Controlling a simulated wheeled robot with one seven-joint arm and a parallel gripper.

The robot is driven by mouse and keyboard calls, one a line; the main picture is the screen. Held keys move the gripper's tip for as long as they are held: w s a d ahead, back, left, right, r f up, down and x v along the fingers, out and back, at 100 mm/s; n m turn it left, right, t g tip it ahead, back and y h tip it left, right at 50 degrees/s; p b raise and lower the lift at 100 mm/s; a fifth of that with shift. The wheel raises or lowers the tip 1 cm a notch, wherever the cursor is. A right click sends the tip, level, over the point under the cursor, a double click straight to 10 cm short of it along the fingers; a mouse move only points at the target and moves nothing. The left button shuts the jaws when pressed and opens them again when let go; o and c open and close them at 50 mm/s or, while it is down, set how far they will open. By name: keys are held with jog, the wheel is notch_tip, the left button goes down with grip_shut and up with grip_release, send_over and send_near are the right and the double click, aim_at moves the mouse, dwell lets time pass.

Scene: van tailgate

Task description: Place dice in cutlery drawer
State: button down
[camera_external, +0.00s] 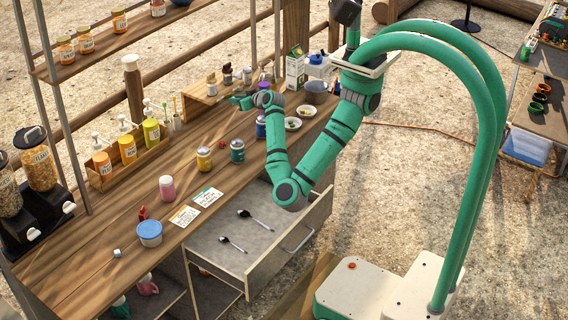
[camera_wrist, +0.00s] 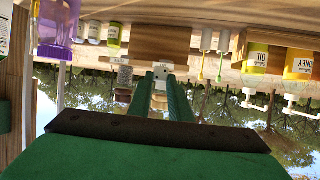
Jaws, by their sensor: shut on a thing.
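My gripper (camera_external: 236,99) is over the far part of the counter, away from the drawer. In the wrist view my gripper (camera_wrist: 162,80) is shut on a small white die (camera_wrist: 161,70) at its fingertips. The die is too small to make out in the external view. The cutlery drawer (camera_external: 297,241) is pulled open below the counter's front edge, at the lower middle.
A small pale cube (camera_external: 117,253) lies on the near counter by a blue-lidded tub (camera_external: 149,233). A yellow jar (camera_external: 204,158), a teal jar (camera_external: 237,150) and a pink jar (camera_external: 166,187) stand along the counter. A bottle rack (camera_external: 128,160) lines the back. Cards (camera_external: 184,215) lie above the drawer.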

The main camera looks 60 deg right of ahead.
jog(key=s+a+f+n+y, duration=0.2)
jog(key=a+f+n+y, duration=0.1)
jog(key=a, duration=0.6)
jog(key=s+a+f+n+y, duration=0.2)
jog(key=s+a+y, duration=0.1)
jog(key=a, duration=0.7)
jog(key=s+a+f+n+g+y, duration=0.1)
jog(key=s+a+f+n+y, duration=0.1)
jog(key=s+a, duration=0.3)
jog(key=s+a+f+n+g+y, duration=0.1)
jog(key=s+a+f+n+y, duration=0.1)
jog(key=a, duration=0.4)
jog(key=s+a+f+n+g+y, duration=0.1)
jog(key=s+a+f+n+y, duration=0.1)
jog(key=s+a+f, duration=0.2)
jog(key=shift+s+a+n+g+y, duration=0.15)
jog(key=shift+s+a, duration=0.4)
jog(key=shift+s, duration=0.35)
jog(key=shift+s+a+n+g+y, duration=0.15)
jog(key=shift+s+a, duration=0.35)
jog(key=shift+s, duration=0.4)
jog(key=s+f+n+g+y, duration=0.2)
jog(key=s+f, duration=0.3)
jog(key=s, duration=0.3)
jog(key=n+g+y, duration=0.2)
jog(key=n+g, duration=0.5)
send_over(269, 236)
jog(key=shift+f, duration=2.7)
notch_tip(269, 236, down, 10)
jog(key=shift+r, duration=0.1)
